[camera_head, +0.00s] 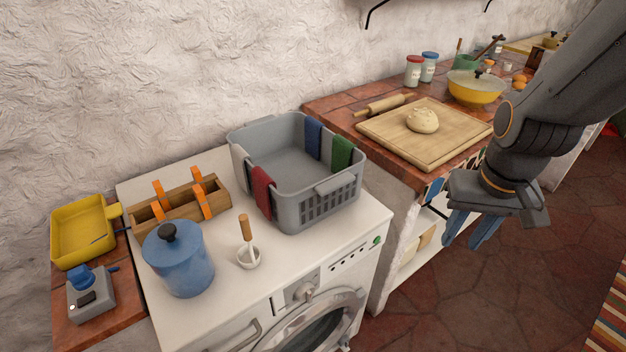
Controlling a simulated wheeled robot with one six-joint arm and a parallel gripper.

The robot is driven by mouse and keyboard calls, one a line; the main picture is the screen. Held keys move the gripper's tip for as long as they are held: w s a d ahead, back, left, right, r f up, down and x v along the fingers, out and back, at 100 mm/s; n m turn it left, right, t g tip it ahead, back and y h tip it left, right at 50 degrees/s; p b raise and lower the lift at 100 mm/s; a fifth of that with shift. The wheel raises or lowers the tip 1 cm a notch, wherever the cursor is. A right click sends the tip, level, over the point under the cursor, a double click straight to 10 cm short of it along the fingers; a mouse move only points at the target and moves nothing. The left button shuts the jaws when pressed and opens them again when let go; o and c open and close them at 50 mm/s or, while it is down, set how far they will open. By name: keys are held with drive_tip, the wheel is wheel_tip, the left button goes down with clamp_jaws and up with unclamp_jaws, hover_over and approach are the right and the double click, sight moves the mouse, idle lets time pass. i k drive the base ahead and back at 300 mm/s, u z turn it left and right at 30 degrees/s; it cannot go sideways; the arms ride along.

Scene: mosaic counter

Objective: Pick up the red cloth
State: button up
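The red cloth (262,190) hangs over the left front rim of the grey laundry basket (318,212). The basket stands on the white washing machine. A blue cloth (313,137) and a green cloth (342,152) hang over the basket's far and right rims. My gripper (473,232) is at the right, in front of the brick counter and over the floor. It is well apart from the red cloth, with its blue fingers pointing down. The two fingers show a narrow gap at most, and I cannot tell whether they are open or shut. No cloth shows at them.
A dough board (385,130) and a yellow pan (474,95) are on the brick counter.

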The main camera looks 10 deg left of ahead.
sight(261, 181)
drive_tip(key=z, duration=0.1)
drive_tip(key=k, duration=0.3)
drive_tip(key=u, duration=1.35)
drive_tip(key=i, duration=0.5)
drive_tip(key=z, duration=0.05)
